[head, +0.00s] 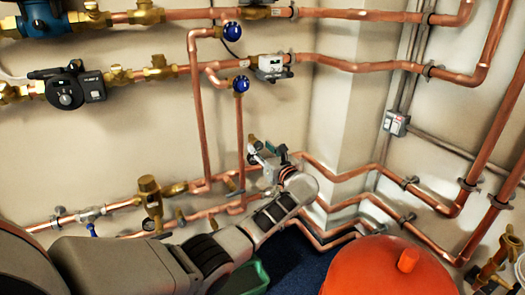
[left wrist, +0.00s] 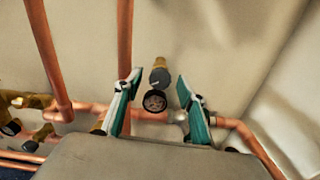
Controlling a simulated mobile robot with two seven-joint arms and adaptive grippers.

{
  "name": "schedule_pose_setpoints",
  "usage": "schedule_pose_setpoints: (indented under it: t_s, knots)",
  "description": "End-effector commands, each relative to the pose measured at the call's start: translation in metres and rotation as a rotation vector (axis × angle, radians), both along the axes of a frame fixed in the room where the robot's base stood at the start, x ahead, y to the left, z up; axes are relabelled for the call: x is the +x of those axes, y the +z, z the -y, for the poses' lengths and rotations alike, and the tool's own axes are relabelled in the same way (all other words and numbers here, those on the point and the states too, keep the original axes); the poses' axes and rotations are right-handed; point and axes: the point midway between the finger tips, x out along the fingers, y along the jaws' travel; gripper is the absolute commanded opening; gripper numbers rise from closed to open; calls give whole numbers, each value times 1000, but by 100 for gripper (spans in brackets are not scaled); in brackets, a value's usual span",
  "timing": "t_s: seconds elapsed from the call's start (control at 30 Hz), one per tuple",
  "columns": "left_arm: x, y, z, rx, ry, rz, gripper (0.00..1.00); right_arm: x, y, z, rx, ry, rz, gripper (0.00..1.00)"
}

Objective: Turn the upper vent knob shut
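A dark round knob (left wrist: 155,101) with a brass, dark-topped fitting (left wrist: 159,75) just above it shows in the left wrist view, by the horizontal copper pipe. My left gripper (left wrist: 152,99) is open, with its two green-and-grey fingers to either side of the knob. Contact with it cannot be made out. In the head view my left gripper (head: 269,157) reaches the lower wall pipes and hides most of the knob; a bit of brass (head: 253,142) shows behind it. I cannot tell for certain which part is the upper vent knob. My right gripper is out of view.
Two round blue-faced parts (head: 241,84) (head: 232,31) sit on the pipes higher up the wall. Copper pipes (head: 203,120) run around the gripper. A red-orange rounded vessel (head: 385,270) and a green container (head: 247,277) stand below.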

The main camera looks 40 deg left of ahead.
Motion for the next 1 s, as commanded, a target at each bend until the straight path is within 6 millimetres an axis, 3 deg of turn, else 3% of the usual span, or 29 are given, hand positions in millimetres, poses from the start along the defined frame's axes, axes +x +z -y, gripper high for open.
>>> schedule_pose_setpoints:
  t_s: [0.27,0.4,0.77,1.0]
  knots:
    - [1,1,-1,0,0,1,37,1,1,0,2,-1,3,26]
    - [0,1,-1,0,0,0,1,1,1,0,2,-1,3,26]
    - [0,0,-1,11,0,-27,2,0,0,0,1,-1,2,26]
    - [0,-1,-1,56,1,-142,2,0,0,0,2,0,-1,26]
